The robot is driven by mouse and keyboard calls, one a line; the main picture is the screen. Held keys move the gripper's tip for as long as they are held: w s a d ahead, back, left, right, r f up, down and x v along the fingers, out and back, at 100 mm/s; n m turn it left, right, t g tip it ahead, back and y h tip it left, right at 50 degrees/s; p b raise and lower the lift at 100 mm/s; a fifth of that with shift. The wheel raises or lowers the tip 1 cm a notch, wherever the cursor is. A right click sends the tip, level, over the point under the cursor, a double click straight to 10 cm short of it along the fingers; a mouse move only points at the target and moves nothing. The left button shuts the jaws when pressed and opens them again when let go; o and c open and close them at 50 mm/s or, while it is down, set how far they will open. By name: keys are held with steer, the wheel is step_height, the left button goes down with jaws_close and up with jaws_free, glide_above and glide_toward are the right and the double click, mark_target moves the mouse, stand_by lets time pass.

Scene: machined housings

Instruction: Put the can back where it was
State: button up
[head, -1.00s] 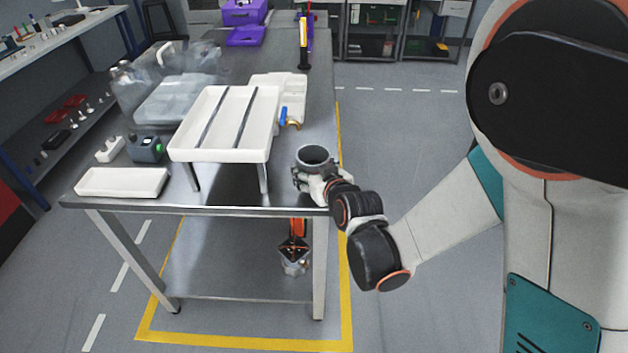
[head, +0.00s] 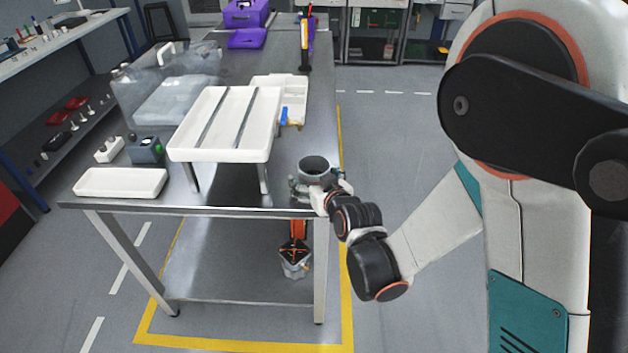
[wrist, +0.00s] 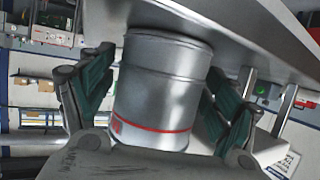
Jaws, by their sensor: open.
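The can (head: 314,165) is a grey metal cylinder near the front right corner of the steel table (head: 230,190). It stands upright with its open top showing in the head view. In the wrist view the can (wrist: 160,85) fills the middle, silver with a red line around one end. My gripper (head: 312,188) is at the near side of the can. Its green-padded fingers (wrist: 158,100) are open, one on each side of the can, and gaps show between them and its wall. The can's base is hidden by my gripper in the head view.
A white raised tray (head: 185,150) on legs stands left of the can. A low white tray (head: 120,183) lies at the front left edge. A white holder with a blue item (head: 284,115) is behind. Bare tabletop lies behind the can.

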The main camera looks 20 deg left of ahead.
steer(key=shift+r, duration=0.1)
steer(key=shift+s+d+r, duration=0.1)
steer(key=shift+r, duration=0.05)
steer(key=v, duration=1.1)
steer(key=shift+s+d+p, duration=0.2)
steer(key=shift+s+p, duration=0.1)
steer(key=shift+p, duration=0.15)
steer(key=shift+r, duration=0.2)
